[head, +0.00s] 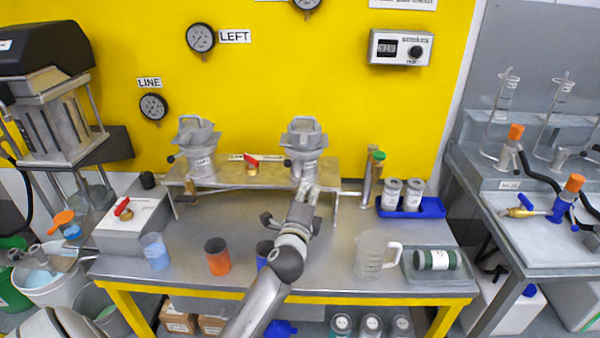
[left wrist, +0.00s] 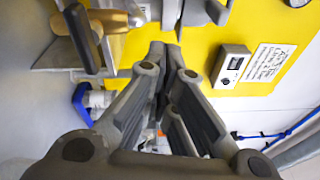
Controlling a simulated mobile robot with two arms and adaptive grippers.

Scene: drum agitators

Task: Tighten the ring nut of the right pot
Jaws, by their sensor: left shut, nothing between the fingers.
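The right pot (head: 303,168) stands on a metal shelf (head: 248,175) against the yellow panel. Its grey top part (head: 303,130) has lugs. I cannot tell the ring nut's tightness. My left gripper (head: 308,188) reaches up from below, with its fingertips low in front of the right pot. In the left wrist view its fingers (left wrist: 165,50) are shut with nothing between them. Grey metal parts (left wrist: 193,10) show just beyond the fingertips there; whether they touch is unclear. The left pot (head: 200,165) stands on the same shelf, its top part tilted. My right gripper is not in view.
A valve with a red handle (head: 251,161) sits between the pots. A green-topped post (head: 377,170) and a blue tray (head: 412,208) with two containers stand to the right. A blue cup (head: 155,252), an orange cup (head: 217,257) and a clear jug (head: 371,257) stand in front.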

